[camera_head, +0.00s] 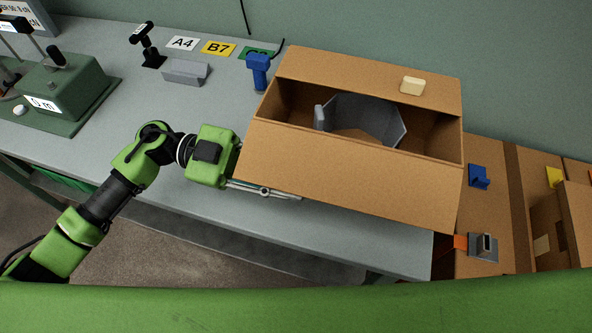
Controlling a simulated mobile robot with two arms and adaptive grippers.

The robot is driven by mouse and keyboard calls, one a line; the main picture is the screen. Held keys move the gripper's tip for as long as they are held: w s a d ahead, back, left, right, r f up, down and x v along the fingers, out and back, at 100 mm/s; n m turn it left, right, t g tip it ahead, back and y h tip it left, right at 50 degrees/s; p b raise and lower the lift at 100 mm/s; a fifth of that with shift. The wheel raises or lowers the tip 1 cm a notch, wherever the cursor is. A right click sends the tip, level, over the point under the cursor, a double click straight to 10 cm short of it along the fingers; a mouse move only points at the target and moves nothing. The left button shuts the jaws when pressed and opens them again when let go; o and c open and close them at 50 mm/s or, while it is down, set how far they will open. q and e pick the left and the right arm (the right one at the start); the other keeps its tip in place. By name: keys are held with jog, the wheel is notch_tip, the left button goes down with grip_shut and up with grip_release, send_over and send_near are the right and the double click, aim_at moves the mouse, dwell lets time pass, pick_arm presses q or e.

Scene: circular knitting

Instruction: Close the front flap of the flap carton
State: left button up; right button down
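The brown flap carton (458,135) stands on the grey table at the right of centre, with an opening across its top. A grey curved piece (365,117) lies inside. The front flap (350,172) is the broad panel on the near side, folded outward from the opening. The panel behind the opening carries a cream block (412,86). My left gripper (275,192) is at the front flap's left lower edge, its thin grey fingers partly hidden below the flap. I cannot tell whether it touches the flap or how far its fingers are apart. My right gripper is out of view.
A blue T-shaped piece (258,70) stands left of the carton, near label cards and a grey block (186,72). A green machine (65,90) stands at the far left. More brown cartons (515,200) are at the right. The table between machine and carton is mostly clear.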

pick_arm(q)
jog(key=shift+s+d, duration=0.2)
jog(key=shift+d, duration=0.3)
grip_shut()
